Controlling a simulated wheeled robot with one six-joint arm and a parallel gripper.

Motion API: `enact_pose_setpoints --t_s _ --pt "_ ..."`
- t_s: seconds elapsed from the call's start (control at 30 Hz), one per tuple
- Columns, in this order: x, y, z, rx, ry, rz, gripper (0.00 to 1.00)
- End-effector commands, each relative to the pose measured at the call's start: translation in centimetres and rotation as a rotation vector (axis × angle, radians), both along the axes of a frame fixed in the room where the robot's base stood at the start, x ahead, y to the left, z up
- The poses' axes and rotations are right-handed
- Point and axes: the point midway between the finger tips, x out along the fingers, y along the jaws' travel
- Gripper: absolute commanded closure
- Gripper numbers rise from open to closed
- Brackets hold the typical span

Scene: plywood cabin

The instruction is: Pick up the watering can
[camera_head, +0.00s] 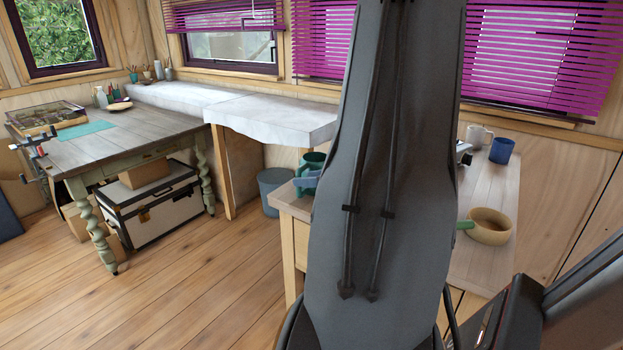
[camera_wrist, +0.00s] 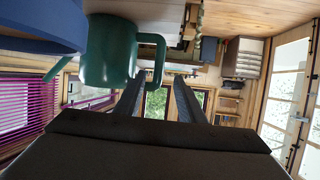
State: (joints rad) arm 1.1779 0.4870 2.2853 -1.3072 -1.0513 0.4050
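The dark green watering can (camera_wrist: 110,52) is in the upper left of the wrist view, with a thin spout to the left and a loop handle (camera_wrist: 157,62) to the right. In the head view, a green piece (camera_head: 312,160), apparently the can, shows at the bench corner, mostly behind my arm. My gripper (camera_wrist: 159,76) is open, its two dark fingers apart. In the wrist view the handle appears between the fingertips; I cannot tell whether it is between them in depth. My gripper is hidden in the head view.
A blue object (camera_wrist: 38,28) is close beside the can. On the bench (camera_head: 487,190) are a yellow pan (camera_head: 489,227), a blue cup (camera_head: 502,150) and a pale mug (camera_head: 480,135). A bucket (camera_head: 275,190) and trunk (camera_head: 150,215) stand at left. Floor (camera_head: 200,290) is clear at front left.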

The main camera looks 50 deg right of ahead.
Motion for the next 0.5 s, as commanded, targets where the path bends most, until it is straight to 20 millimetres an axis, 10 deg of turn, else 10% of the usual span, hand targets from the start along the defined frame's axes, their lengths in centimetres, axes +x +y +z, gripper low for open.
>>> enact_pose_setpoints --t_s 0.5 --pt "4.6 -0.4 -2.0 0.0 0.002 -0.005 0.64"
